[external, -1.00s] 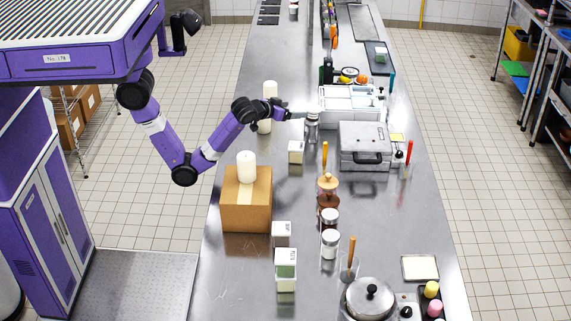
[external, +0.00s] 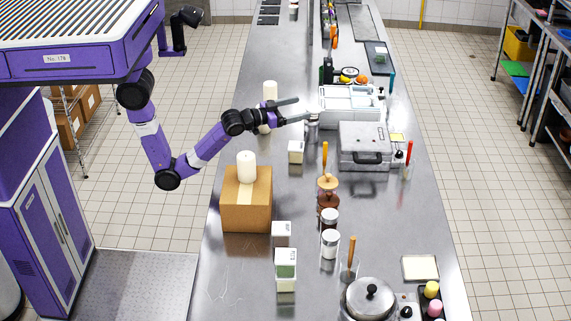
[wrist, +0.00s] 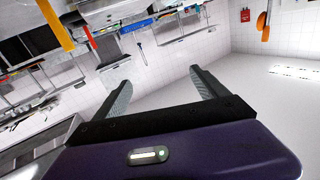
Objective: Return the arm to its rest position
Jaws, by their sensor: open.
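My gripper (external: 296,110) is open, with its two fingers spread and nothing between them. It is raised above the steel counter (external: 230,285), pointing right toward the white trays. In the external view, my purple arm reaches down from the purple body at the left, bends at the elbow and rises to the gripper. In the wrist view, the gripper (wrist: 165,90) shows two grey fingers wide apart, with the far wall and floor beyond them. A small jar (external: 312,128) stands just below and right of the fingers, partly hidden.
A cardboard box (external: 246,205) with a white candle (external: 246,167) on it stands below the forearm. Another white candle (external: 270,92) stands behind the wrist. A waffle maker (external: 364,143) and white trays (external: 350,105) are to the right.

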